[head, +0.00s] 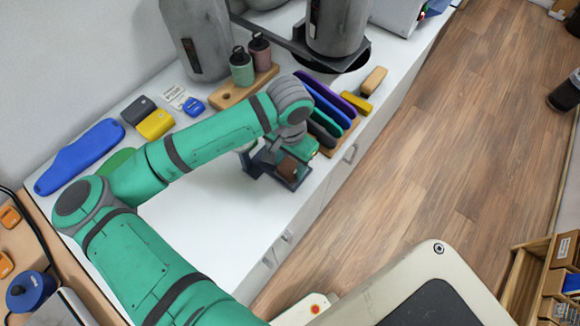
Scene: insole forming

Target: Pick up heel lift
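My gripper (275,168) is low over the white worktop, right of its middle, dark grey and pointing down. A small brown block (288,168) shows right at its fingers; I cannot tell whether it is gripped or lies just beside them. Which piece is the heel lift is not certain from this view. Other small blocks are a dark grey one (138,110) and a yellow one (155,124) at the left, and a yellow one (357,103) and a tan one (374,80) at the right. My arm hides part of the worktop.
Several upright insoles, blue (322,95) and others, stand in a rack just behind my gripper. A wooden holder (228,96) with two bottles and large grey cylinders (337,25) stand at the back. A blue insole (80,157) lies at left. The front worktop (225,215) is clear.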

